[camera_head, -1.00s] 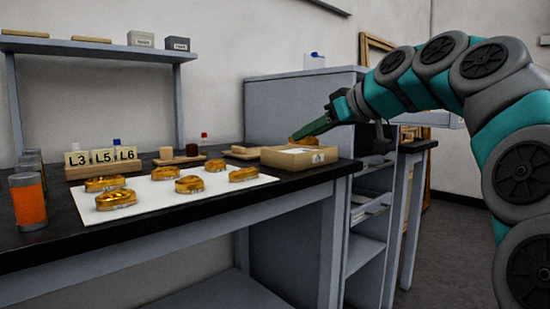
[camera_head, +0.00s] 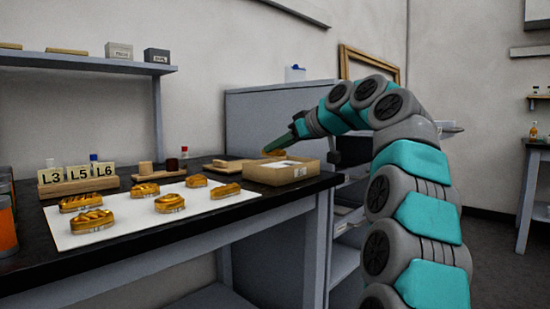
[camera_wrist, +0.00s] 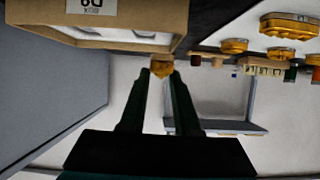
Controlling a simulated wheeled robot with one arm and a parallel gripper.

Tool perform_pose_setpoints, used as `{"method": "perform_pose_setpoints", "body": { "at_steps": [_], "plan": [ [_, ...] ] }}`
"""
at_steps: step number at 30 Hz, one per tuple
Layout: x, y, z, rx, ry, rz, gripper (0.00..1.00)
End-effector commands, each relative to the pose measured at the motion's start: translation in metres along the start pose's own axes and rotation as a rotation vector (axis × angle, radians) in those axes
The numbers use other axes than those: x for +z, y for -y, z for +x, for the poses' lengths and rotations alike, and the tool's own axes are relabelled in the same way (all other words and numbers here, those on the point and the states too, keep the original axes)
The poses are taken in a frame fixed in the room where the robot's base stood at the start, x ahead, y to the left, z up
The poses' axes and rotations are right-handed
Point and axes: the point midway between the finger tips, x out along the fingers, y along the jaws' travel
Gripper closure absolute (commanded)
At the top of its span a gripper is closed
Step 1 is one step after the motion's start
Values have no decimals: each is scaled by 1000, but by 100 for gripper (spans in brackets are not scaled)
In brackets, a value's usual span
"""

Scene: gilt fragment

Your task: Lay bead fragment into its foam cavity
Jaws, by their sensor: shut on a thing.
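My gripper (camera_head: 267,150) reaches over the back left of an open tan box (camera_head: 262,175). Its dark green fingers are shut on a small golden bead fragment (camera_wrist: 161,69), which shows between the fingertips in the wrist view and only faintly in the head view (camera_head: 274,153). The fragment appears to be just above or beside the box rim; I cannot tell whether it touches. The box also shows at the top of the wrist view (camera_wrist: 60,33), with a white label and a pale foam insert (camera_wrist: 128,34). The cavity's outline is not clear.
Several other gilt fragments (camera_head: 93,221) lie on a white sheet (camera_head: 135,225) left of the box. Behind them stand label cards L3, L5 and L6 (camera_head: 78,179) and small bottles. A grey cabinet (camera_head: 265,110) rises behind the box. The dark bench edge runs in front.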

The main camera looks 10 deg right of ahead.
Motion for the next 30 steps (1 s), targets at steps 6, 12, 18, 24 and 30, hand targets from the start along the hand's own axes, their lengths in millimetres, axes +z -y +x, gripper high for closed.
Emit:
{"method": "perform_pose_setpoints", "body": {
  "at_steps": [6,12,18,24,30],
  "plan": [
    [-8,-16,19,0,5,1,100],
    [-12,-26,31,0,2,1,100],
    [-10,-28,36,-1,2,1,100],
    [0,-27,40,-4,2,2,100],
    [16,-27,48,-5,4,3,100]
  ]
}}
